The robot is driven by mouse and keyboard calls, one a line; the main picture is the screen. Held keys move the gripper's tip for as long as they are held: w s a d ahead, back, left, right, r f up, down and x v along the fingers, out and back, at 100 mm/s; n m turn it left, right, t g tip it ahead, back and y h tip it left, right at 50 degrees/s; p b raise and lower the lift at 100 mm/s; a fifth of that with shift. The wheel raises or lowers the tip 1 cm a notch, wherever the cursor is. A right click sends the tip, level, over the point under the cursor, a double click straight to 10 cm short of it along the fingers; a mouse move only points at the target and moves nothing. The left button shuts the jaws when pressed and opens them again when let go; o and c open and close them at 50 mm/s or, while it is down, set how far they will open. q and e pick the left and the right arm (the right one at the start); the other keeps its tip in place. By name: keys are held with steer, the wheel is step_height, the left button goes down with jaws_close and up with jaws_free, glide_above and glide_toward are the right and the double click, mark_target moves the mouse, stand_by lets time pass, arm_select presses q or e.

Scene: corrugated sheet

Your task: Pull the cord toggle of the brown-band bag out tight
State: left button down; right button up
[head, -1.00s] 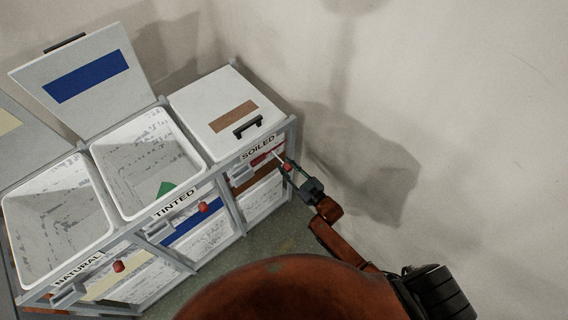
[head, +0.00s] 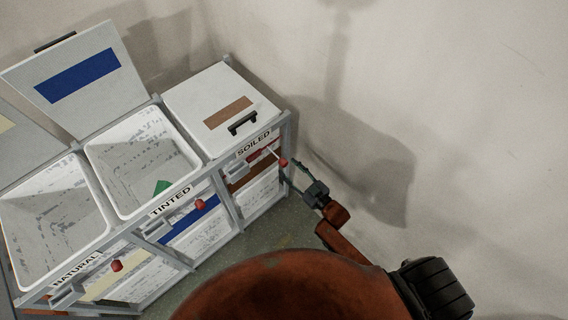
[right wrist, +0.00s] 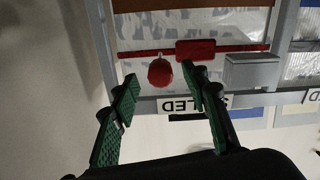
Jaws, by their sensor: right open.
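The brown-band bag (head: 262,196) hangs in the frame under the closed lid (head: 218,98) with a brown stripe, at the SOILED label. Its red cord toggle (head: 284,162) stands out from the bag's front on a pale cord. In the right wrist view the toggle (right wrist: 160,72) appears between and just beyond the fingertips, with a gap on either side. My right gripper (head: 292,174) is open and empty, close in front of the toggle; it also shows in the right wrist view (right wrist: 158,80). My left gripper is not in view.
The TINTED bin (head: 128,213) has its blue-striped lid (head: 76,76) up and a green piece (head: 161,187) inside. The NATURAL bin (head: 20,281) is open too. Their red toggles (head: 200,204) (head: 117,266) sit in front. A wall (head: 440,130) stands at the right.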

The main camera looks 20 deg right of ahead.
steer(key=v, duration=0.7)
steer(key=shift+s, duration=0.15)
steer(key=s+d+f+m+g+h+p, duration=0.1)
steer(key=s+d+f+g+h, duration=0.15)
steer(key=s+f, duration=0.45)
steer(key=s+d+f+m+g+h, duration=0.1)
steer(key=s+d+f+g, duration=0.15)
steer(key=f, duration=0.85)
steer(key=s+d+f+m+g+h+p, duration=0.1)
steer(key=s+d+f+g+h, duration=0.15)
steer(key=s+f, duration=0.55)
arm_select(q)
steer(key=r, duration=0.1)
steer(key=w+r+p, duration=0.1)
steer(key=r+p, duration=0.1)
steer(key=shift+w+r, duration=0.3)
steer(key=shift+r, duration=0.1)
arm_select(e)
steer(key=s+f+g, duration=0.3)
steer(key=s+f, duration=0.2)
steer(key=s, duration=0.6)
steer(key=s+f+m+g, duration=0.1)
steer(key=s+f+g, duration=0.2)
steer(key=s+f, duration=0.3)
steer(key=s+f+g, duration=0.3)
steer(key=s+f, duration=0.3)
steer(key=s, duration=1.1)
steer(key=shift+m, duration=0.4)
steer(key=shift+s, duration=0.1)
